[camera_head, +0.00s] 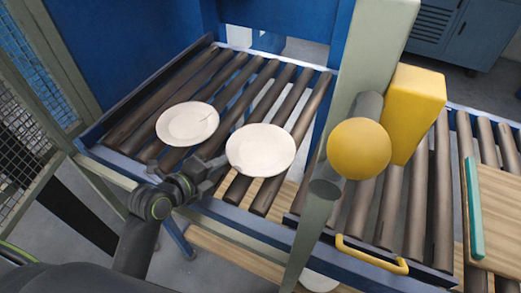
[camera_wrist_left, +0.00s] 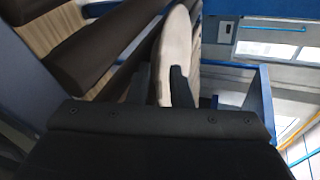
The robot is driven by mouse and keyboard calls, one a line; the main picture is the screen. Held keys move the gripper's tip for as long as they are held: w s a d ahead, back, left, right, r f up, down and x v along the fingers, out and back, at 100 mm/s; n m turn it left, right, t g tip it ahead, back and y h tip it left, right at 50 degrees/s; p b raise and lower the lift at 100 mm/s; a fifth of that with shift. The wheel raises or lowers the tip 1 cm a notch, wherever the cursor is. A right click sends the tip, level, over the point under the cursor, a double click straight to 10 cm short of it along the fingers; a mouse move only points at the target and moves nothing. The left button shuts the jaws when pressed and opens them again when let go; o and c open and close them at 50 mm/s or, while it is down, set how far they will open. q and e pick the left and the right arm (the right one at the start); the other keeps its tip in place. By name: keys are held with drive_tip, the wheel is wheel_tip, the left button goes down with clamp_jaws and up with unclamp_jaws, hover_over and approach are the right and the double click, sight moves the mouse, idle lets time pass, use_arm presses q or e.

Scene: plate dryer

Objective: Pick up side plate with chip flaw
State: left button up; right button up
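A white side plate (camera_head: 260,150) is at the end of my left gripper (camera_head: 222,167), over the dark rollers. In the left wrist view the plate (camera_wrist_left: 174,60) shows nearly edge-on between the two dark fingers (camera_wrist_left: 163,88), which are closed around its rim. A chip on its rim is too small to make out. A second white plate (camera_head: 187,123) lies on the rollers to the left, with a thin dark line on its right part. My right gripper is not in view.
The roller conveyor (camera_head: 222,85) has bare rollers behind the plates. A grey-green post (camera_head: 345,130) with a yellow ball-shaped part (camera_head: 359,148) and a yellow box (camera_head: 413,113) stands right of the held plate. A wire mesh guard (camera_head: 25,130) is at the left.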

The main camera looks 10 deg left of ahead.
sight(227, 171)
use_arm(q)
drive_tip(key=shift+x, duration=1.75)
clamp_jaws()
